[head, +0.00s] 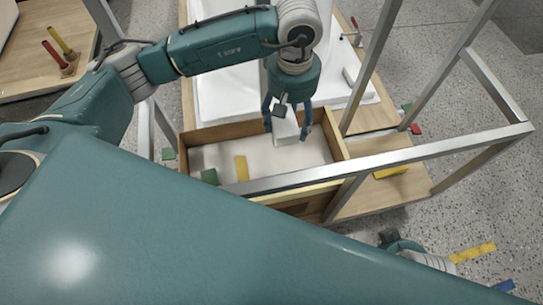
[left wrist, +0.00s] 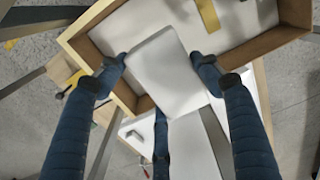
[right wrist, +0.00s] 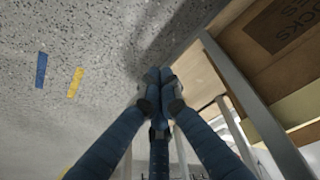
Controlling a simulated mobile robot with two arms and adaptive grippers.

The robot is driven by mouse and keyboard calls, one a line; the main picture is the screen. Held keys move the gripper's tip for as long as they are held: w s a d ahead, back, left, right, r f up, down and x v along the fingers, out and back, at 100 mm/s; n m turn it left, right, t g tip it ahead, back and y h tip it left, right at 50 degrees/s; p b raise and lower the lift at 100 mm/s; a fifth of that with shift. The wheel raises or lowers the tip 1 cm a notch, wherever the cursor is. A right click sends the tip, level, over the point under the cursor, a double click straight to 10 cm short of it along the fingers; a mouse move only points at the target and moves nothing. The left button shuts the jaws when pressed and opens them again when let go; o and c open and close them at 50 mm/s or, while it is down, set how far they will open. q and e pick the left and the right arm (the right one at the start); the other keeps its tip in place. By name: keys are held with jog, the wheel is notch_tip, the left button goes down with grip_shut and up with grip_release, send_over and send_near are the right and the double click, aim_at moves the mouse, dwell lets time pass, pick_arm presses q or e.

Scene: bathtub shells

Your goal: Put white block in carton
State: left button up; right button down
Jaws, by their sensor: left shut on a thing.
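The white block (head: 287,127) is held between the fingers of my left gripper (head: 287,120). In the left wrist view the block (left wrist: 165,75) is a pale slab with a finger on either side. The carton (head: 215,131) is an open wooden box with a pale floor. In the head view the block appears over the carton's right part; its exact height above the floor cannot be told. The carton's wooden wall also shows in the left wrist view (left wrist: 270,43). My right gripper (right wrist: 160,82) has its fingertips together, with nothing visible between them, away from the carton.
A yellow block (head: 242,168) is inside the carton, and a green block (head: 209,177) shows at its front left. A metal frame (head: 385,160) crosses in front of the carton. A white tub (head: 225,95) stands behind. Another yellow block (head: 391,172) lies at right.

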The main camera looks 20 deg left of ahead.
pick_arm(q)
jog(key=b, duration=0.1)
send_near(284, 163)
jog(key=shift+f+b, duration=0.5)
jog(key=shift+f, duration=0.2)
jog(key=shift+w+f+b, duration=0.1)
jog(key=shift+f+b, duration=0.35)
jog(key=shift+f, duration=1.95)
jog(key=shift+r, duration=0.1)
pick_arm(e)
jog(key=v, duration=0.3)
jog(key=shift+s, duration=0.15)
jog(key=shift+w+a+r+t, duration=0.1)
jog(key=shift+w+t, duration=0.3)
jog(key=shift+w, duration=0.1)
pick_arm(q)
jog(key=o, duration=0.8)
pick_arm(e)
jog(key=shift+w+r, duration=0.1)
jog(key=shift+w, duration=0.1)
